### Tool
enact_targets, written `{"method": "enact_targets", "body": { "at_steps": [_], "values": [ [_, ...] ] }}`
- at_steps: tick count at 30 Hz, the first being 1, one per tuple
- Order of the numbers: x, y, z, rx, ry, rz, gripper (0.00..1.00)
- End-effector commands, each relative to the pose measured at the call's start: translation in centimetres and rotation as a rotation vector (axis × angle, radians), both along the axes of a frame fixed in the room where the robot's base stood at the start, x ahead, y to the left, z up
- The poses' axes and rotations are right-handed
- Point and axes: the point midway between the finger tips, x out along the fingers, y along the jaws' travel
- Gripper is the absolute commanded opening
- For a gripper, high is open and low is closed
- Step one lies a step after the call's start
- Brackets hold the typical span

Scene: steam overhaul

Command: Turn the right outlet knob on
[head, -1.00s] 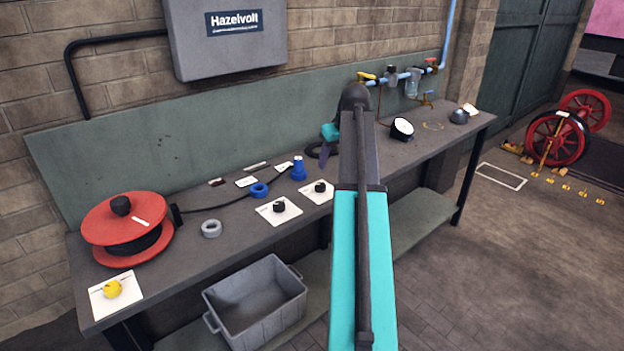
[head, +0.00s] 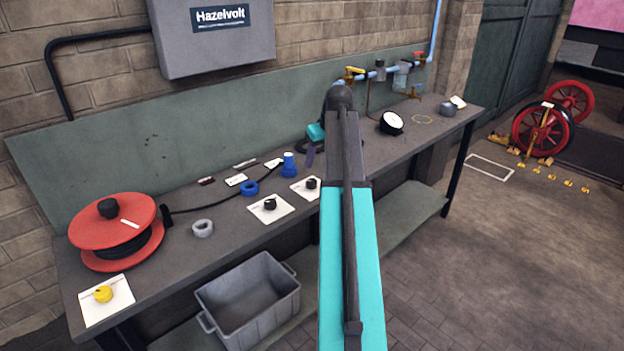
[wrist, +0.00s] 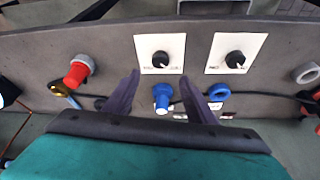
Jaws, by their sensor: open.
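Two black knobs sit on square white plates on the grey workbench (head: 232,236). The right one (head: 311,184) is just left of my arm in the head view; the other (head: 270,204) is farther left. The wrist view shows the bench the other way round, with the right knob (wrist: 160,58) on the left and the other (wrist: 236,58) on the right. My gripper (wrist: 159,79) is open and empty, its dark fingers spread on either side of the right knob's column in that view, apart from the knob. In the head view my arm hides most of the gripper.
A blue connector (head: 289,165) stands behind the right plate and shows between my fingers (wrist: 162,97). A blue ring (head: 249,189), a grey ring (head: 203,228), a red cable reel (head: 112,225) and a yellow knob (head: 103,294) lie leftward. A grey crate (head: 248,305) is below.

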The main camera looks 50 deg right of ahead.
Motion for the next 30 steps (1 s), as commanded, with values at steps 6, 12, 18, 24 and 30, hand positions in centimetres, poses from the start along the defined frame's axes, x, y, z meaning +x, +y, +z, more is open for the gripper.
{"method": "enact_targets", "body": {
  "at_steps": [6,12,18,24,30],
  "values": [
    [0.9,-0.2,-2.3,0.001,0.002,0.001,0.51],
    [1.8,-0.4,-4.4,0.001,0.002,0.001,0.51],
    [2.7,-0.6,-6.5,0.001,0.002,0.002,0.51],
    [3.5,-0.8,-8.6,0.001,0.002,0.002,0.51],
    [4.2,-0.9,-10.0,0.0,0.001,0.003,0.51]
  ]
}}
